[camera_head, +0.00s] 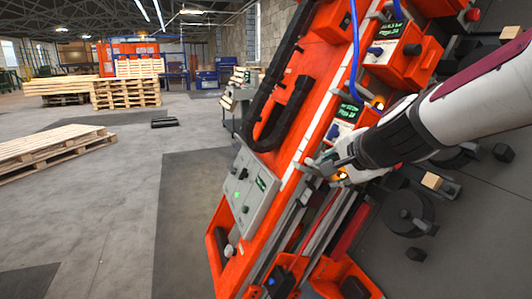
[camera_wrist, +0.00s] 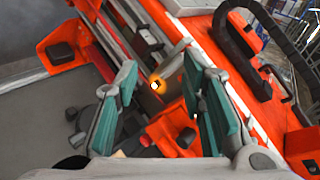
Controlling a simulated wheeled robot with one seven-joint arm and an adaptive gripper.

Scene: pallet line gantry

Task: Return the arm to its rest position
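My gripper (camera_head: 325,170) reaches from the right side of the head view to the orange gantry machine (camera_head: 262,160), its fingers close in front of the machine's front rail. In the wrist view my gripper (camera_wrist: 165,95) shows two teal-padded fingers spread wide apart, with nothing held between them. A glowing orange lamp (camera_wrist: 155,86) on the machine shows in the gap between the fingers. Whether a finger touches the machine cannot be told.
A grey control panel (camera_head: 248,192) and orange boxes with knobs (camera_head: 402,58) stick out close to my arm. A blue hose (camera_head: 355,50) hangs above my gripper. Wooden pallets (camera_head: 50,148) lie at the left. Grey floor between is open.

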